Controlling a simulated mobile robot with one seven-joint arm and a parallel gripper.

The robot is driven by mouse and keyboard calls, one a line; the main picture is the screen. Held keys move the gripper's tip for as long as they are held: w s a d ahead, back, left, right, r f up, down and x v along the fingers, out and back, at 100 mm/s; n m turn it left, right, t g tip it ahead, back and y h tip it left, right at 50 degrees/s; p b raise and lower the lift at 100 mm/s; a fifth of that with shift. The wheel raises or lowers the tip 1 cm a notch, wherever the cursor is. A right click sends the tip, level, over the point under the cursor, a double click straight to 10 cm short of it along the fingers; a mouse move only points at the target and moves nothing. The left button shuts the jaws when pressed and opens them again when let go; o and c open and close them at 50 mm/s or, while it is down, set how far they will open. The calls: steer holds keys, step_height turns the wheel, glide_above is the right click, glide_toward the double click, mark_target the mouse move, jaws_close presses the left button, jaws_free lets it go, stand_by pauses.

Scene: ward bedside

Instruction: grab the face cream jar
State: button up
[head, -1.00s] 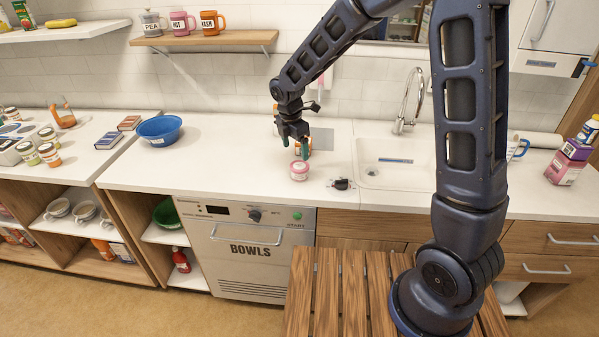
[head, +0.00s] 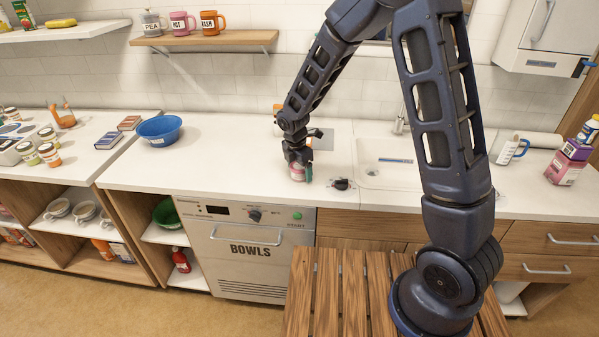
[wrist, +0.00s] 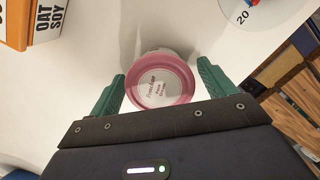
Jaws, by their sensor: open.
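The face cream jar (wrist: 158,82) is a small pink-and-white round jar with a printed lid, standing upright on the white counter. In the head view the jar (head: 297,171) is partly hidden by my gripper (head: 299,168). In the wrist view my gripper (wrist: 160,88) is open, with one green finger on each side of the jar's near part. Gaps show between the fingers and the jar, so it is not held.
An orange-and-white carton (wrist: 35,22) stands near the jar in the wrist view. A small black object (head: 341,184) and the sink (head: 385,160) lie to the right. A blue bowl (head: 160,130) stands left, with clear counter between.

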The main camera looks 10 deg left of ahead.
steer(key=c, duration=1)
